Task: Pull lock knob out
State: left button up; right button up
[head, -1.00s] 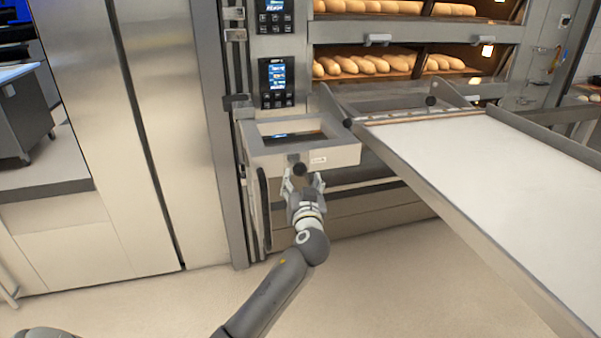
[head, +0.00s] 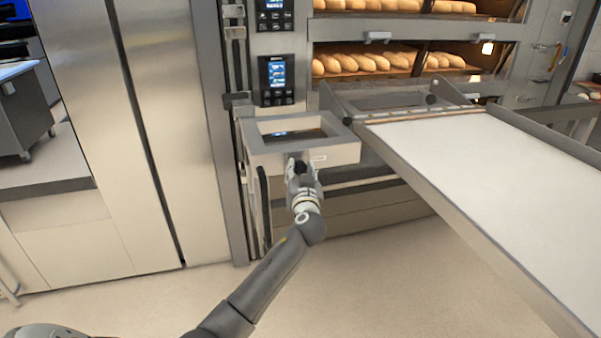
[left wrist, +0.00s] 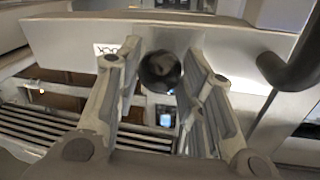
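The lock knob (left wrist: 162,72) is a round black knob on the front of the grey metal frame. In the head view the knob (head: 300,167) sits under the frame's front edge. My left gripper (head: 303,173) is at the knob. My right gripper is in neither view.
The grey frame (head: 345,154) juts from the oven front beside the control panels (head: 277,80). A long white loader belt (head: 500,180) with metal side rails slopes across the right. Bread loaves (head: 355,63) lie in the ovens. The floor (head: 390,290) in front is clear.

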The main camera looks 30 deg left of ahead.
pick_arm(q)
grip_shut()
jog(key=shift+s+d+f+b, duration=0.15)
jog(key=shift+s+d+b, duration=0.25)
jog(key=shift+s+d, duration=0.45)
jog(key=shift+d, duration=0.15)
jog(key=shift+o, duration=1.8)
grip_release()
jog(key=o, duration=0.3)
jog(key=shift+s+d, duration=0.1)
